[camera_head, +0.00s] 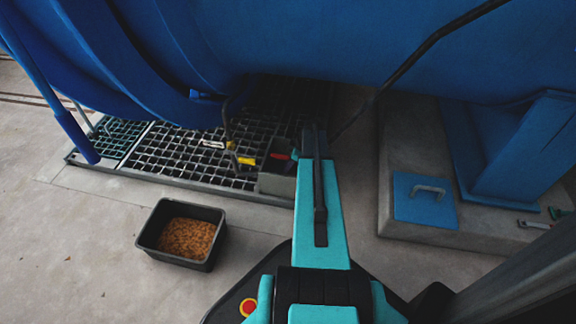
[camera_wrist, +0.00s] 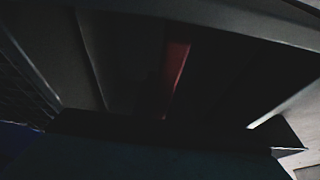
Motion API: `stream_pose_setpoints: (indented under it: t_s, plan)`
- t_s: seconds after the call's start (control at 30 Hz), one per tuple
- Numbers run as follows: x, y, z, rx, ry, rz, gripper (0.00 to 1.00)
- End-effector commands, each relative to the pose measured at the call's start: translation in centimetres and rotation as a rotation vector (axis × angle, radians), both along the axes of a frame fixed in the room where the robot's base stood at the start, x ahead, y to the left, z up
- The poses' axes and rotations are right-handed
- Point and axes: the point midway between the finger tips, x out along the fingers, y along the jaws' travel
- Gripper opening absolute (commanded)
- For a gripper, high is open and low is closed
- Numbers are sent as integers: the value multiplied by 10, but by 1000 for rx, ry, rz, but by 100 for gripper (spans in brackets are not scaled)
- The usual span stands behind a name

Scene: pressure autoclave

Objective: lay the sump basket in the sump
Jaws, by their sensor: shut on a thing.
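A dark grey open box (camera_head: 276,184), which appears to be the sump basket, is at the end of my arm, over the front edge of the floor grating. A red strip (camera_head: 280,156) shows at its top; the red strip also shows in the wrist view (camera_wrist: 177,75), among dark walls. My gripper (camera_head: 298,152) is mostly hidden by my own arm; it is shut, apparently on the basket. The wrist view is too dark to show the grip clearly. I cannot make out the sump opening, nor whether the basket touches the grating.
A black tub (camera_head: 146,236) of brown bits stands on the floor at left. The grating (camera_head: 180,157) lies under a large blue vessel (camera_head: 300,45). A yellow piece (camera_head: 246,161) is on the grating. A blue plate with a handle (camera_head: 412,208) rests on the concrete plinth (camera_head: 395,150) at right.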

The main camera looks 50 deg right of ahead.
Motion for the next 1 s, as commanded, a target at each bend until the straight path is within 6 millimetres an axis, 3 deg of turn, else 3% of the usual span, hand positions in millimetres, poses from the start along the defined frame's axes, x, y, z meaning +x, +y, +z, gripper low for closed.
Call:
stream_pose_setpoints:
  t_s: [0.97,1.0]
  plan:
    - [0,0,-15,1,-1,0,0]
    - [0,0,-15,1,-1,0,16]
